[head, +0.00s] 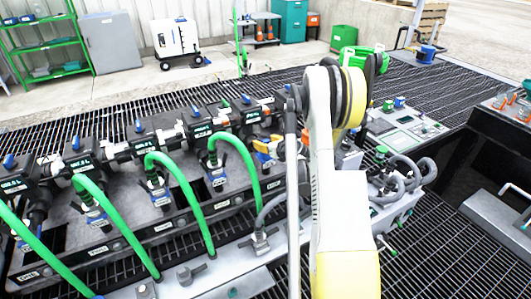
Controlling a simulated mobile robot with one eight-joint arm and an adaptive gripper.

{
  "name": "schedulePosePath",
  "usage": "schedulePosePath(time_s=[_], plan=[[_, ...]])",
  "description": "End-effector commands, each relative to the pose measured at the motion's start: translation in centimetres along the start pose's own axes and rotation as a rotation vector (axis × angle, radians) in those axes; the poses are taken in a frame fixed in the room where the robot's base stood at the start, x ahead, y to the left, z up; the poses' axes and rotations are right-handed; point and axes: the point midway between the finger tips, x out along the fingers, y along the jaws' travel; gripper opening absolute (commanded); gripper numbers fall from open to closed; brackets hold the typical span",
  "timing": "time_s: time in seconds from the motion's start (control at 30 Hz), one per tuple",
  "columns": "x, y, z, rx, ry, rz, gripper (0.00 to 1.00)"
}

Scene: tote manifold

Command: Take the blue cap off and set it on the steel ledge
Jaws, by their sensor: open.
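Several blue knobs or caps sit on top of the black manifold blocks, such as one blue cap (75,143) at the left and another blue cap (195,111) further along. I cannot tell which is the task's cap. A grey steel ledge (205,283) runs along the front of the manifold, with several fittings on it. My arm rises through the middle of the head view and covers the right end of the manifold. My gripper cannot be made out; it is hidden behind the arm or outside the view.
Green hoses (186,190) arch from the manifold to the front strip. Grey hoses (405,175) curl at the right of my arm. A console (408,127) with small coloured blocks stands behind them. Open grating (440,250) lies at the lower right.

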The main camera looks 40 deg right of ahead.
Motion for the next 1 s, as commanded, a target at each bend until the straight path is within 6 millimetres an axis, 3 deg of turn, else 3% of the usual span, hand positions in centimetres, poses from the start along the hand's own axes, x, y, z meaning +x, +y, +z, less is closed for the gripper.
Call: schedulePosePath(time_s=[0.17,0.33,0.77,1.0], plan=[[0.0,0.0,0.1,0.0,0.0,0.0,0.51],[-0.1,0.0,0.1,0.0,0.0,0.0,0.0],[-0.1,0.0,0.2,-0.001,0.0,0.0,0.0],[-0.9,0.0,2.2,-0.001,0.0,0.0,0.0]])
